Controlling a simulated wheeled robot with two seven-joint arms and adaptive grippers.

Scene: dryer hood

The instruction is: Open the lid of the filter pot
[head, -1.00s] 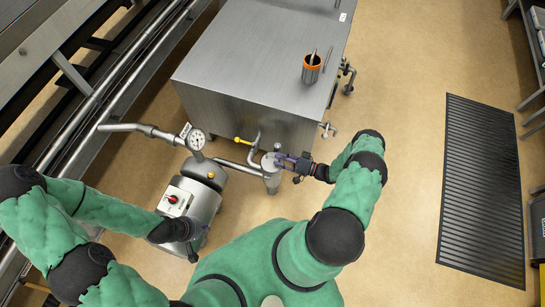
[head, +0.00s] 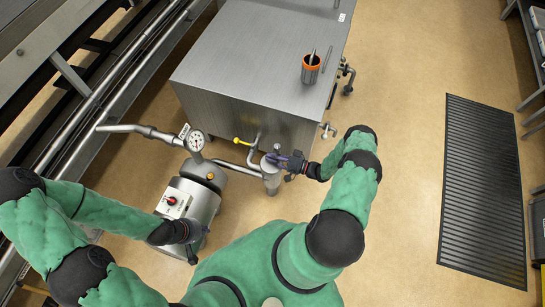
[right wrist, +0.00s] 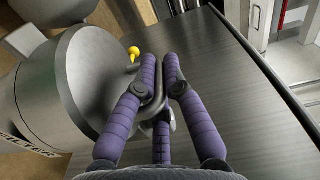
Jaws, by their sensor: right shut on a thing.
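The filter pot (head: 271,184) is a small grey upright cylinder in front of the steel cabinet. In the right wrist view its body (right wrist: 22,100) fills the left side, with part of its lettering showing. Its round grey lid (right wrist: 85,85) faces my fingers. My right gripper (head: 283,163) is at the pot's top. In the head view the hand partly hides the lid. My left gripper (head: 194,248) hangs beside the pump unit, its fingers too small to judge.
The steel cabinet (head: 245,85) stands behind the pot, with an orange-rimmed cup (head: 311,70) on top. A yellow valve handle (head: 242,141) and pipes are close by. The pump unit (head: 188,200) and gauge (head: 196,140) are left. Floor right of my arm is clear up to a black mat (head: 482,190).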

